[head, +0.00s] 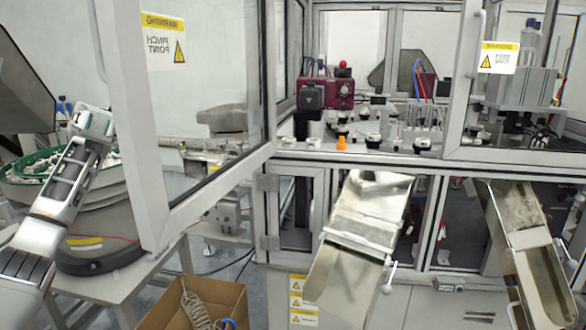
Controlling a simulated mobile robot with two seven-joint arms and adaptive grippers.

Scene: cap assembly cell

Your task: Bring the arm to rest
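My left arm (45,230) comes in from the lower left and reaches up in front of the round parts feeder. My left gripper (93,122) is at its upper end, seen small and from behind, left of the open glass door. Its fingers do not show clearly, so I cannot tell whether it is open or shut. No held object is visible. My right arm and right gripper are not in view.
The open glass door (150,190) stands right of my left arm. The round feeder (100,195) is behind the arm on a grey table. A cardboard box (170,310) with a cable stands on the floor. Two metal chutes (370,208) (515,215) slope from the cell.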

